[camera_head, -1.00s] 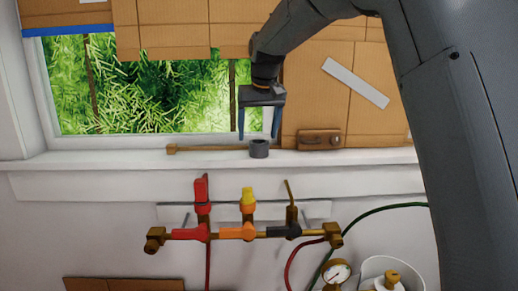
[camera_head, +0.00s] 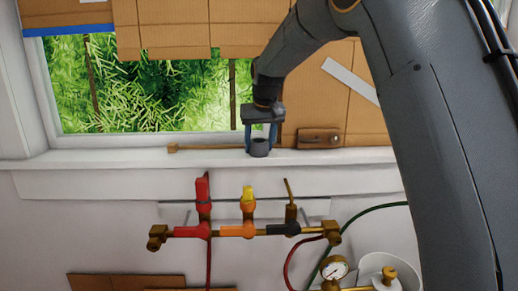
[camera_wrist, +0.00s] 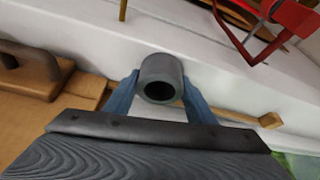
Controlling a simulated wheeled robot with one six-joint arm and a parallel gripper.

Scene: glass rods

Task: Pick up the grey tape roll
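The grey tape roll (camera_head: 260,148) stands on the white window sill, with its round hole facing up. In the wrist view the tape roll (camera_wrist: 160,76) sits between the two blue fingers. My gripper (camera_head: 260,147) is lowered around the roll, one finger on each side. It also shows in the wrist view (camera_wrist: 160,98). The fingers are apart and very near the roll's sides; I cannot see clear contact.
A wooden stick (camera_head: 205,148) lies on the sill (camera_head: 100,158), left of the roll. A brown wooden block with a handle (camera_head: 318,139) is to the right. Cardboard (camera_head: 180,25) covers part of the window. Below are red, yellow and brass valves (camera_head: 240,231) and a gauge (camera_head: 335,270).

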